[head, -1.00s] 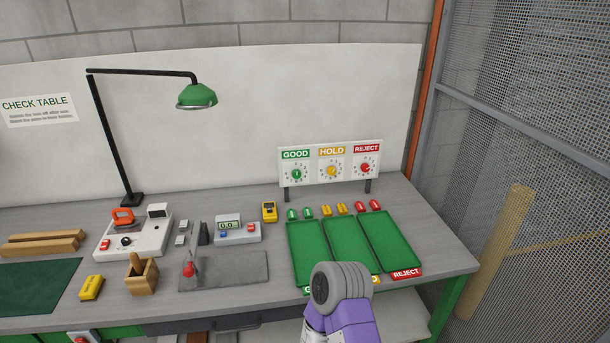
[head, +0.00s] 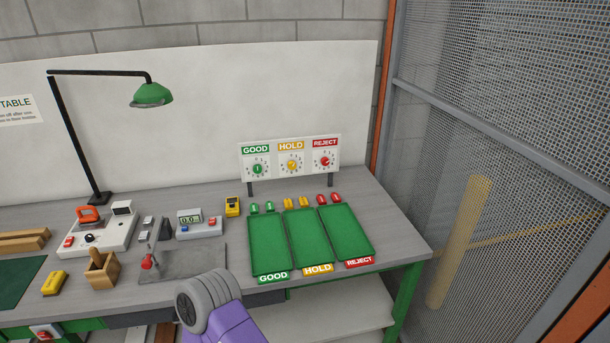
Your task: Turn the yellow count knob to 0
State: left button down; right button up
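The yellow count knob (head: 291,166) is the middle of three round knobs on a white upright panel (head: 273,173), under the HOLD label (head: 291,146). The green knob (head: 257,169) under GOOD is left of it and the red knob (head: 325,161) under REJECT is right of it. The dial numbers and pointer are too small to read. A grey and purple link of my arm shows at the bottom centre, in front of the bench. No gripper fingers show in the head view, and nothing visible touches the knob.
Three green trays (head: 268,270) lie in front of the panel, with several small coloured pieces behind them. A grey mat (head: 205,262), a meter (head: 200,228) and a green lamp (head: 152,94) stand to the left. A mesh fence (head: 520,130) closes the right side.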

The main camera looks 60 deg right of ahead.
aim_at(292, 165)
jog(key=k, duration=0.4)
jog(key=z, duration=0.95)
